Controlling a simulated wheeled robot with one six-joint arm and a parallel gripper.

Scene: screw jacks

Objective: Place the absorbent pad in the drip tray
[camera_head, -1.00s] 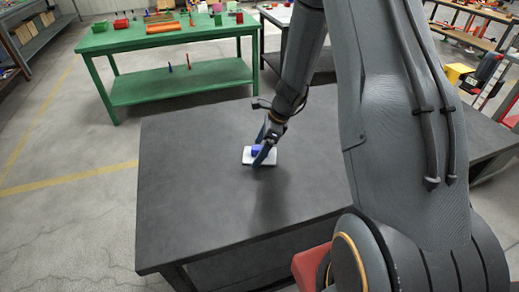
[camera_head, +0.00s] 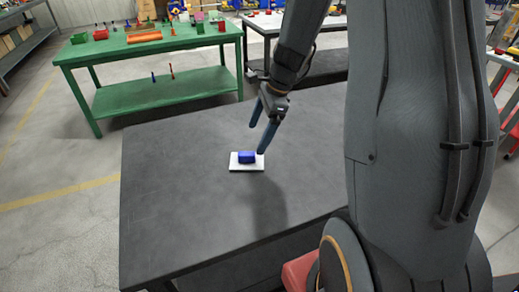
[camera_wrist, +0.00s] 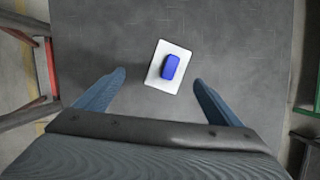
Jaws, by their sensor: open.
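A small blue block, which looks like the absorbent pad (camera_head: 247,157), rests on a flat white tray (camera_head: 234,167) on the dark table. In the wrist view the blue pad (camera_wrist: 171,67) lies within the outline of the white tray (camera_wrist: 157,78), near its middle. My gripper (camera_head: 262,137) is open and empty, above and a little to the right of the pad in the head view. In the wrist view the two blue fingers of my gripper (camera_wrist: 158,82) stand wide apart, with nothing between them touching the pad.
The dark table (camera_head: 180,205) is otherwise bare around the tray. A green workbench (camera_head: 150,50) with several small items stands behind on the left. Another table (camera_head: 310,65) stands behind at the middle.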

